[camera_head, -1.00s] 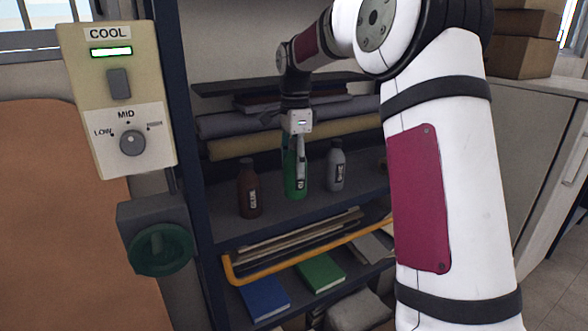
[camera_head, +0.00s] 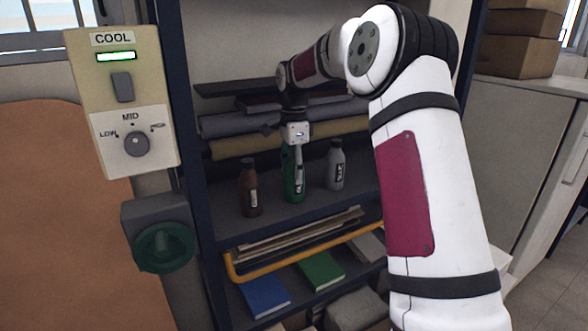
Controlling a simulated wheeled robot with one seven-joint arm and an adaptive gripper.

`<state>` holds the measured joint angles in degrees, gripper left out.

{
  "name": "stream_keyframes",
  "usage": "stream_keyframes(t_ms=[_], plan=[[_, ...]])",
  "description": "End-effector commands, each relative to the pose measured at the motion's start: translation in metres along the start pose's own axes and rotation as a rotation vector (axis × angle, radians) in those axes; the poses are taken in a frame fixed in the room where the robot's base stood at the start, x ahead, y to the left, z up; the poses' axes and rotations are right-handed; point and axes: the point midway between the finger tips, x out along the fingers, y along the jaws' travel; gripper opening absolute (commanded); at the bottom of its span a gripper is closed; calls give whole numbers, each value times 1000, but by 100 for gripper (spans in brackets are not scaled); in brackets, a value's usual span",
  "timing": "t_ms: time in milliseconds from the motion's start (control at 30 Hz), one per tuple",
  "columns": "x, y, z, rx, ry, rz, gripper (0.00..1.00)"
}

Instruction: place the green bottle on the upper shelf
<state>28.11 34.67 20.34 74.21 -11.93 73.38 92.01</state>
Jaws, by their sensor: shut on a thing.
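A green bottle (camera_head: 290,185) is upright at the shelf with the other bottles, between a brown bottle (camera_head: 250,190) on its left and a grey bottle (camera_head: 336,167) on its right. My gripper (camera_head: 297,150) comes down from above and is shut on the green bottle's upper part, hiding its top. The bottle's base is at or very near the surface of the upper shelf (camera_head: 228,226); I cannot tell whether it touches.
Rolled fabrics (camera_head: 235,123) lie behind the bottles. Below, a yellow rail (camera_head: 300,261) fronts a lower shelf with a blue book (camera_head: 265,297) and a green book (camera_head: 320,270). A control panel (camera_head: 118,100) and a green knob (camera_head: 163,247) stand left of the shelf.

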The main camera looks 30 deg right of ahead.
Motion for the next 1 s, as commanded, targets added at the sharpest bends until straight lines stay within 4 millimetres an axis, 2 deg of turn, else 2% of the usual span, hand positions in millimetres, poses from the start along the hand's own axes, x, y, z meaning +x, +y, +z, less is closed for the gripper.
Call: stream_keyframes(t_ms=[67, 100, 167, 667, 1000], plan=[[2, 0, 0, -1, 0, 0, 5], [3, 0, 0, -1, 0, 1, 54], [2, 0, 0, -1, 0, 1, 67], [2, 1, -1, 0, -2, 1, 67], [-70, 0, 7, 0, 1, -5, 67]])
